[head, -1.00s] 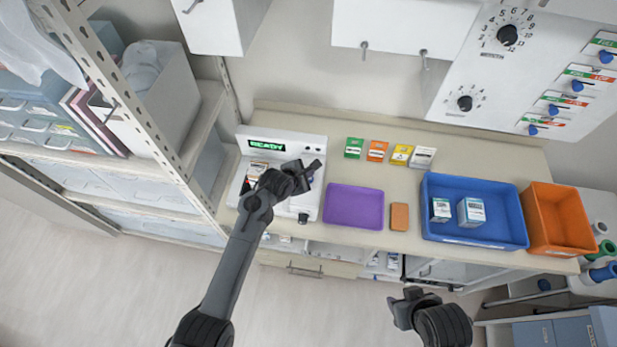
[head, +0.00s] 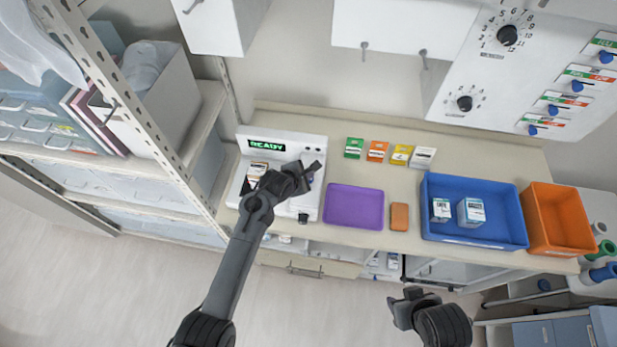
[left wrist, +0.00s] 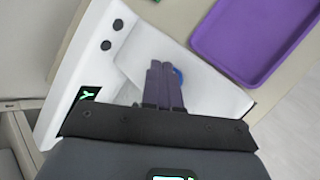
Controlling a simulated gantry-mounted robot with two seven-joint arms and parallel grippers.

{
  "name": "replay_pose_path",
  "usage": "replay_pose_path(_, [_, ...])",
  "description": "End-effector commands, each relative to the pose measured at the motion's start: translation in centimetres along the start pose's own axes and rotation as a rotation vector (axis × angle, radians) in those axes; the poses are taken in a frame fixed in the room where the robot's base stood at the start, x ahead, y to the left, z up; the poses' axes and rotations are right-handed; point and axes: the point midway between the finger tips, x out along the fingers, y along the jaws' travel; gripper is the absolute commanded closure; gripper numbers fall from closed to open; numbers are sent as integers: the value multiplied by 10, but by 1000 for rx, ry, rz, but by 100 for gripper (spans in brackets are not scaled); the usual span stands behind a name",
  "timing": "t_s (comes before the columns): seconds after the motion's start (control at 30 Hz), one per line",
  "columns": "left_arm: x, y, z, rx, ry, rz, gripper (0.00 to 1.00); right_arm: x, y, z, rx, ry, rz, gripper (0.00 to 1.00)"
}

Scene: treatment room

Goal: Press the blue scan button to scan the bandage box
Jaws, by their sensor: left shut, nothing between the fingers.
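The white scanner (head: 315,148) stands at the left end of the counter, and its green display (head: 267,146) reads READY. A small box (head: 257,170) sits on the scanner's plate, left of my left gripper; its label is too small to read. My left gripper (head: 314,170) is shut and empty over the scanner's right part. In the left wrist view, its fingertips (left wrist: 161,66) are just beside the blue button (left wrist: 179,76), which they partly cover. I cannot tell whether they touch it. My right gripper (head: 402,308) is in front of the counter, away from the scanner.
A purple tray (head: 353,226) and a brown block (head: 399,217) lie right of the scanner. A blue bin (head: 473,236) holds two boxes, beside an orange bin (head: 560,240). Several small packets stand behind them. A shelf rack (head: 150,140) borders the scanner's left side.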

Motion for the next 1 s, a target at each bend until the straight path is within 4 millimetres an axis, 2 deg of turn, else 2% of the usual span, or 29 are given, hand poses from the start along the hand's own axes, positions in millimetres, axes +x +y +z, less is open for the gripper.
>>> replay_pose_path(1.0, [6, -5, -4, 1, 0, -1, 100, 1, -2, 0, 7, 1, -5, 57])
